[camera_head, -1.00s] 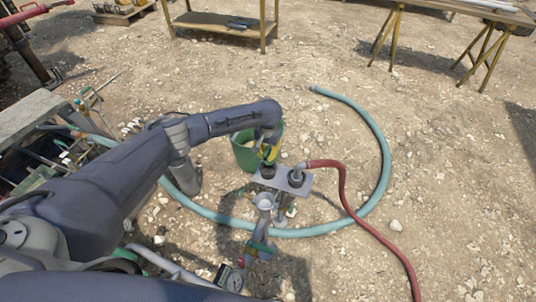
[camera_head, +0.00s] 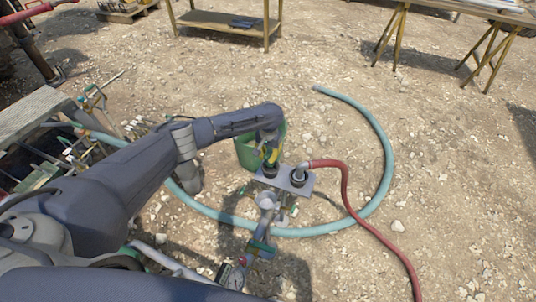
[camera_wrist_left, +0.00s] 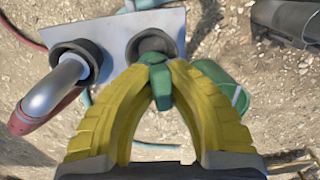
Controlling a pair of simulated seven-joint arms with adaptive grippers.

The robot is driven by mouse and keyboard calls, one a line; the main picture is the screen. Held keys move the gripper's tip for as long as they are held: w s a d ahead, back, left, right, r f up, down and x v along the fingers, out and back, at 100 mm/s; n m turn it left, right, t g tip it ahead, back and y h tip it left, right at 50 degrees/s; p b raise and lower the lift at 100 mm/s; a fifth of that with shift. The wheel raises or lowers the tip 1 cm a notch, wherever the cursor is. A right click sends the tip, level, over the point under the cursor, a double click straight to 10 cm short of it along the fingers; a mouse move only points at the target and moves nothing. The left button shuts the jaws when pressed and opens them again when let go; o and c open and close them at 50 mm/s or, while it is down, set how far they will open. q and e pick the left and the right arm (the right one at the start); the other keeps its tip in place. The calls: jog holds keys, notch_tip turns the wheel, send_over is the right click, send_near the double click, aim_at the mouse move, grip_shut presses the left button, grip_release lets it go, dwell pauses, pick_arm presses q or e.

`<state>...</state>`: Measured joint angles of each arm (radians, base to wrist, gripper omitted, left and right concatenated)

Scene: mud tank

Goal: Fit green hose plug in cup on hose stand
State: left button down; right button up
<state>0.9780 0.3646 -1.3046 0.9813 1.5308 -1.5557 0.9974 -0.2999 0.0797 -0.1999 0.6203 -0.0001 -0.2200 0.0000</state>
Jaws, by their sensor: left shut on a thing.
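My left gripper (camera_head: 271,156) has yellow fingers, which also show in the left wrist view (camera_wrist_left: 155,85). It is shut on the green hose plug (camera_wrist_left: 161,86), which sits between the fingertips. The plug is at the near edge of a dark cup (camera_wrist_left: 151,43) on the grey plate of the hose stand (camera_head: 285,180). The plug's lower end is hidden, so I cannot tell how deep it sits. A second dark cup (camera_wrist_left: 74,58) beside it holds the metal end of the red hose (camera_head: 345,187). My right gripper is not in view.
A green bucket (camera_head: 245,153) stands just behind the stand. A teal hose (camera_head: 384,150) curls on the stony ground around the stand. A pressure gauge (camera_head: 231,277) is at the front. A wooden bench (camera_head: 225,22) is at the back. Ground to the right is mostly clear.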

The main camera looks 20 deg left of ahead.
pick_arm(q)
jog(key=shift+f, duration=0.45)
jog(key=shift+f, duration=1.7)
dwell(0.9)
jog(key=c, duration=1.3)
grip_release()
jog(key=shift+r, duration=0.15)
notch_tip(320, 180, up, 12)
jog(key=shift+f, duration=0.15)
